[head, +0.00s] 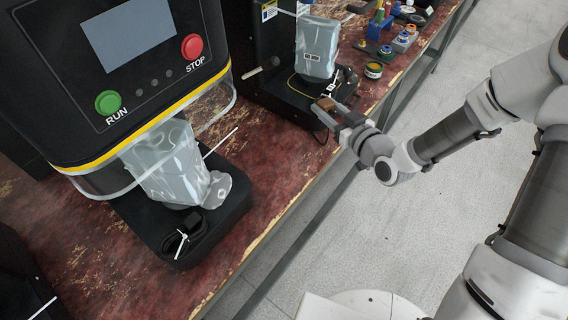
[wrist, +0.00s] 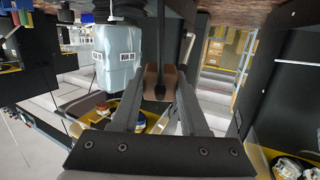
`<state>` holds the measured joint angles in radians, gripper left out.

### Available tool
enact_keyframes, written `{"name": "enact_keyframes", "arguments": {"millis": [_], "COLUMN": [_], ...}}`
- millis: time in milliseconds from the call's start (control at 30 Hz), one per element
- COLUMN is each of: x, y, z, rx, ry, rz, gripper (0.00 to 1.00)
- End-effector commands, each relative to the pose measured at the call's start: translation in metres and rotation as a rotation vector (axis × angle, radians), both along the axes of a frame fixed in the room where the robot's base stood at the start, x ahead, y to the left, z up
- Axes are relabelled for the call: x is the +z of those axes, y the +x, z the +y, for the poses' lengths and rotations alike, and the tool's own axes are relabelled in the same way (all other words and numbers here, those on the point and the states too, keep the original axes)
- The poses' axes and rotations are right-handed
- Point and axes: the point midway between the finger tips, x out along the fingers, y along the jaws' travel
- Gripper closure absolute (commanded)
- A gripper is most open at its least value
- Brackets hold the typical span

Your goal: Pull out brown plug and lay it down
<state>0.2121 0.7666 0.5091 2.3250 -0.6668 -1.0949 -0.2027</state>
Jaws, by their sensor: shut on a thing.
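The brown plug (wrist: 153,78) sits between the two dark fingers of my gripper (wrist: 160,82) in the wrist view. The fingers press on it from both sides. A black cord or rod runs upward in front of it. In the head view, my gripper (head: 327,112) is at the front edge of the far machine's black base, with the brown plug (head: 323,117) at its fingertips. The fingers partly cover the plug. I cannot tell whether it is still seated in a socket.
Small colored containers (head: 385,50) stand at the back right. The red worn bench (head: 285,165) is clear between the machines.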

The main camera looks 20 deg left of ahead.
Motion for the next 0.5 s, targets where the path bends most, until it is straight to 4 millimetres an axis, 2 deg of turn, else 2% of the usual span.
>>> {"name": "enact_keyframes", "arguments": {"millis": [33,200,333,500], "x": [-0.026,-0.062,-0.080,-0.089], "y": [-0.010,-0.045,-0.066,-0.083], "z": [0.011,0.045,0.062,0.074], "rx": [0.049,0.215,0.312,0.388], "ry": [-0.005,-0.034,-0.053,-0.069], "rz": [0.006,0.023,0.032,0.038], "gripper": [1.00,1.00,1.00,1.00]}}
